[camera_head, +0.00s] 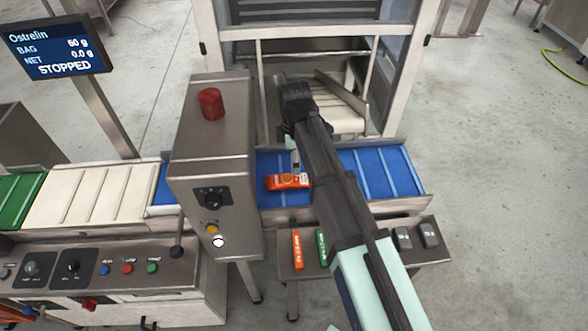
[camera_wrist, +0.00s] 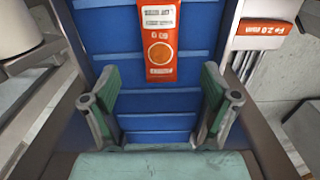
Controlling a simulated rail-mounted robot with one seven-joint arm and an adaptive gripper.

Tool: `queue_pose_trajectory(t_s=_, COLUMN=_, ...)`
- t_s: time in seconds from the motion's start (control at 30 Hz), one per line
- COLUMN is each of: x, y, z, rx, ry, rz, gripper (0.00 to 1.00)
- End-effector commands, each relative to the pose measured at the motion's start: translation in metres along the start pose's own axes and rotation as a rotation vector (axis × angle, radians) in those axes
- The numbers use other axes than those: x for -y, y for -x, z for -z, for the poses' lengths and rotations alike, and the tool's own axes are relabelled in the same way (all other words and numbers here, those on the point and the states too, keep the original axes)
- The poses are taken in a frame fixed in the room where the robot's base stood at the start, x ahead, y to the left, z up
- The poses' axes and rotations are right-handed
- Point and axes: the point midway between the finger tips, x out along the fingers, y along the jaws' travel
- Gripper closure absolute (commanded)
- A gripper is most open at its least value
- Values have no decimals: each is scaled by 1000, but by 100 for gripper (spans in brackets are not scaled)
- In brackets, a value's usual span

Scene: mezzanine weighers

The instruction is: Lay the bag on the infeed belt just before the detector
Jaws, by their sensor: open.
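An orange bag (camera_head: 287,181) with a white printed label lies flat on the blue infeed belt (camera_head: 375,172). It is close to the right side of the steel detector box (camera_head: 212,145), which has a red lamp on top. In the wrist view the bag (camera_wrist: 158,45) lies on the blue belt slats (camera_wrist: 115,40), at the top centre. My gripper (camera_wrist: 160,85) is open, its two green fingers wide apart with nothing held. The bag's lower end lies between the lines of the fingertips, touching neither. In the head view my arm hides the middle of the belt and most of the gripper.
A chute (camera_head: 340,108) in a framed machine stands behind the belt. A small shelf (camera_head: 282,268) in front holds an orange stick (camera_head: 297,250), a green stick (camera_head: 322,247) and grey blocks (camera_head: 402,238). A display (camera_head: 55,48) reads STOPPED. A white belt (camera_head: 90,195) runs left.

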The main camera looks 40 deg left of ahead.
Motion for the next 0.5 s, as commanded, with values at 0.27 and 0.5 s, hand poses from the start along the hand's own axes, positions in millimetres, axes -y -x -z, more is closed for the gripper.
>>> queue_pose_trajectory(t_s=0.27, x=0, y=22, z=0, rx=0, ry=0, rz=0, gripper=14)
queue_pose_trajectory(t_s=0.5, x=0, y=24, z=0, rx=0, ry=0, rz=0, gripper=14)
